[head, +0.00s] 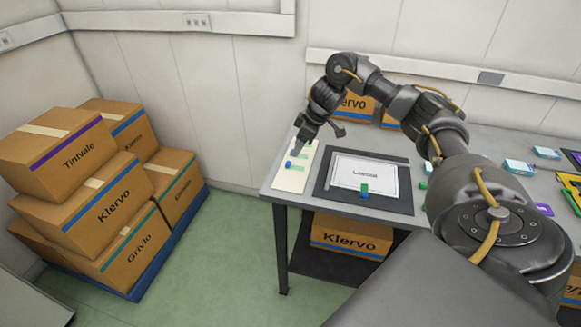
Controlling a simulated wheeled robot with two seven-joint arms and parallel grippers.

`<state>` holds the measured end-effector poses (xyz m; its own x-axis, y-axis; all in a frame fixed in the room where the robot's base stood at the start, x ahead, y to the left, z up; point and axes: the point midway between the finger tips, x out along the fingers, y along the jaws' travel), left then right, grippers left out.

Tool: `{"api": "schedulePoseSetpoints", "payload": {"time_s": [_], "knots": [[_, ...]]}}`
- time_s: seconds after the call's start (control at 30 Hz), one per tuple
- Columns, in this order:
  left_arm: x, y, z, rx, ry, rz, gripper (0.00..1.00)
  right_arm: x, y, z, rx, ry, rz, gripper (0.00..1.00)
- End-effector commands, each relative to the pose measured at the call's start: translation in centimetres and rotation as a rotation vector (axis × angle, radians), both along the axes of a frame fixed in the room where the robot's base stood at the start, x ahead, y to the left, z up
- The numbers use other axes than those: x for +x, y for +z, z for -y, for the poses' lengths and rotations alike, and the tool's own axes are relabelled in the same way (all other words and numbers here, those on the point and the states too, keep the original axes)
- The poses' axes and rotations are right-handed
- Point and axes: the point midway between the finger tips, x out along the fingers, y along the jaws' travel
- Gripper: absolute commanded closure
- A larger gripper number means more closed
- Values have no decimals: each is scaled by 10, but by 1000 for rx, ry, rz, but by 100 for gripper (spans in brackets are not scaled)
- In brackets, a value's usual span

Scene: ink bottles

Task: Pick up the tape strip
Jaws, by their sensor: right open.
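My right gripper (314,141) is open above the left end of the grey table. It hangs over a cream board (287,184) and the left edge of a dark mat (322,182). Small blue and green pieces (290,164) lie on the cream board, close below the fingers. I cannot tell for sure which of them, if any, is the tape strip, as they are tiny and partly behind the gripper. I cannot tell whether the fingers touch anything. My left gripper is not in view.
A white labelled sheet (364,172) lies on the dark mat, with a blue-and-green piece (364,191) at its front edge. Small coloured items (518,167) lie at the table's right. A Klervo box (350,237) sits under the table. Cartons (92,200) are stacked at left.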

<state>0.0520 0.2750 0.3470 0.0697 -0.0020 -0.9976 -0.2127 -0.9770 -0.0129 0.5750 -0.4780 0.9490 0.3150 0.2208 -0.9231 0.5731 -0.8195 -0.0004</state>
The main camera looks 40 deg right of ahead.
Motion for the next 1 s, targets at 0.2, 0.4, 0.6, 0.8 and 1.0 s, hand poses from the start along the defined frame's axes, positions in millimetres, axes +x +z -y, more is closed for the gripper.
{"api": "schedulePoseSetpoints", "payload": {"time_s": [0.2, 0.4, 0.6, 0.8, 1.0], "knots": [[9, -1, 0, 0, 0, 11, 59, 5, -20, -3, 0, -3, 0, 55], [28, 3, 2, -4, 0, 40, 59, 6, -25, -4, -2, -4, -1, 55], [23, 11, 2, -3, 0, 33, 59, 12, -53, -10, -2, -4, -4, 55], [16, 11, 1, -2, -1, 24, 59, 18, -69, -14, -2, -4, 0, 55], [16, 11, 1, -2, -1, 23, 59, 18, -69, -14, -2, -4, 0, 55]]}}
